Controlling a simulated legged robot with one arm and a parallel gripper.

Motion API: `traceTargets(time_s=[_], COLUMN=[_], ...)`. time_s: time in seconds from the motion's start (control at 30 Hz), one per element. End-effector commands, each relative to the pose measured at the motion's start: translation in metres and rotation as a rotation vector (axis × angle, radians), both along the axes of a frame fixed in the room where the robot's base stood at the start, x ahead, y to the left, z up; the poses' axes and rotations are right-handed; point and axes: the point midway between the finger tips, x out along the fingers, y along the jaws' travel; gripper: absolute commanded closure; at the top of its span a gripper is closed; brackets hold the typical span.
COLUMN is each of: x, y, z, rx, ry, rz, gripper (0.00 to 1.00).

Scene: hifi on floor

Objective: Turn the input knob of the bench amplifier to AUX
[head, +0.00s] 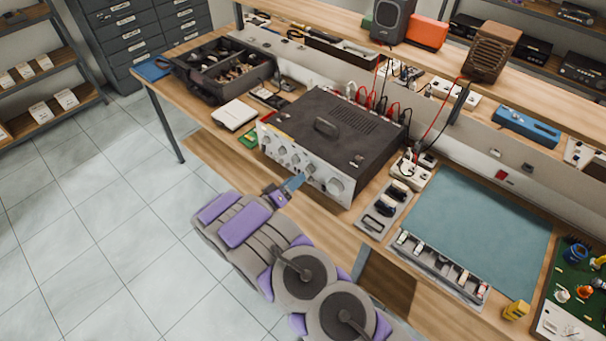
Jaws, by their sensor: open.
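The bench amplifier (335,140) is a dark box with a silver front panel, standing on the wooden bench. Several round knobs line its front; a large one (335,185) is at the right end, smaller ones (283,151) are to the left. The panel lettering is too small to read, so I cannot tell which knob is the input knob or where it points. My grey and purple arm reaches in from below.
Red and dark cables (369,101) rise behind the amplifier. A white box (234,115) and a black parts case (222,72) stand to its left. A grey tray (384,208) and a teal mat (480,225) lie to its right. The tiled floor at left is clear.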

Motion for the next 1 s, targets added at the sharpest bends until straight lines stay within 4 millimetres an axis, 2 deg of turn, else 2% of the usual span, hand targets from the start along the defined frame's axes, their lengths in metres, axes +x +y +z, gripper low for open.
traceTargets(time_s=[0.1,0.3,0.7,0.77,1.0], x=[0.017,0.035,0.041,0.041,0.041], y=[-0.014,-0.027,-0.031,-0.031,-0.031], z=[-0.001,0.000,0.000,0.000,0.000], rx=[0.000,0.002,0.000,0.000,0.000], ry=[-0.001,-0.001,0.000,0.000,0.000], rz=[-0.003,0.000,0.001,0.001,0.001], gripper=[0.43,0.43,0.43,0.47,0.70])
